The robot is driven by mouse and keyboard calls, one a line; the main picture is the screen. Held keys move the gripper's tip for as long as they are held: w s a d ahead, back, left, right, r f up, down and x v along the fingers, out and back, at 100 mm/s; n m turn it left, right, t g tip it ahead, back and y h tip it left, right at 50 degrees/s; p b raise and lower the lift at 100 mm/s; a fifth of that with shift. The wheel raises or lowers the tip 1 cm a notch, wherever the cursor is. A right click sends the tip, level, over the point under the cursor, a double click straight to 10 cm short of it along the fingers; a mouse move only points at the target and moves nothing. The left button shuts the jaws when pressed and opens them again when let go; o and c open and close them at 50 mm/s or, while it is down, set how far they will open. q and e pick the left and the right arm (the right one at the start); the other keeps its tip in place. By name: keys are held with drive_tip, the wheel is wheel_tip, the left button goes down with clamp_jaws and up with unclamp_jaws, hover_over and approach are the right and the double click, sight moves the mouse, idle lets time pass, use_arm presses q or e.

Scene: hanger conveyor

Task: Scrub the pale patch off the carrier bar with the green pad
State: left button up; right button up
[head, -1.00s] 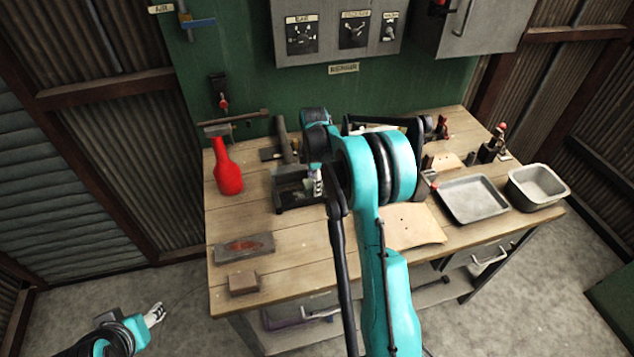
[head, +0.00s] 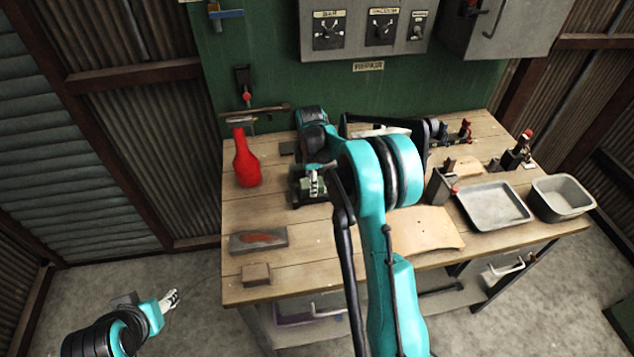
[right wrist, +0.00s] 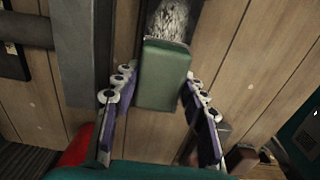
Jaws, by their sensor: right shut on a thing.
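In the right wrist view a green pad (right wrist: 163,75) is between the fingers of my right gripper (right wrist: 160,108), which is shut on it. A pale, silvery rough patch (right wrist: 170,20) shows just beyond the pad's far end, on what looks like the carrier bar; whether the pad touches it I cannot tell. In the head view my right gripper (head: 315,182) is over a dark fixture (head: 296,190) on the bench, partly hidden by my arm. My left gripper (head: 170,300) hangs off the bench at lower left, and its finger opening is unclear.
A red bottle (head: 246,165) stands left of the fixture. A grey block with a reddish mark (head: 258,240) and a small brown block (head: 256,275) lie at front left. A shallow tray (head: 495,207) and a deeper pan (head: 562,197) are at right.

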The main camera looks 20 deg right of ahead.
sight(328, 189)
drive_tip(key=shift+f, duration=0.2)
drive_tip(key=shift+s+d+b, duration=0.1)
drive_tip(key=shift+s+d, duration=0.1)
drive_tip(key=shift+d, duration=0.65)
drive_tip(key=shift+s+d+b, duration=0.15)
drive_tip(key=shift+s+d, duration=0.1)
drive_tip(key=shift+d, duration=0.6)
drive_tip(key=shift+s+d+b, duration=0.1)
drive_tip(key=shift+s+d, duration=0.1)
drive_tip(key=shift+d, duration=0.65)
drive_tip(key=shift+s+d, duration=0.25)
drive_tip(key=shift+d, duration=0.95)
clamp_jaws()
drive_tip(key=shift+r, duration=0.1)
drive_tip(key=shift+d+r+p, duration=0.1)
drive_tip(key=shift+r+p, duration=0.2)
drive_tip(key=shift+r, duration=0.05)
wheel_tip(328, 189, up, 4)
drive_tip(key=p, duration=0.2)
drive_tip(key=shift+r+p, duration=0.25)
drive_tip(key=shift+p, duration=0.1)
drive_tip(key=shift+r, duration=0.35)
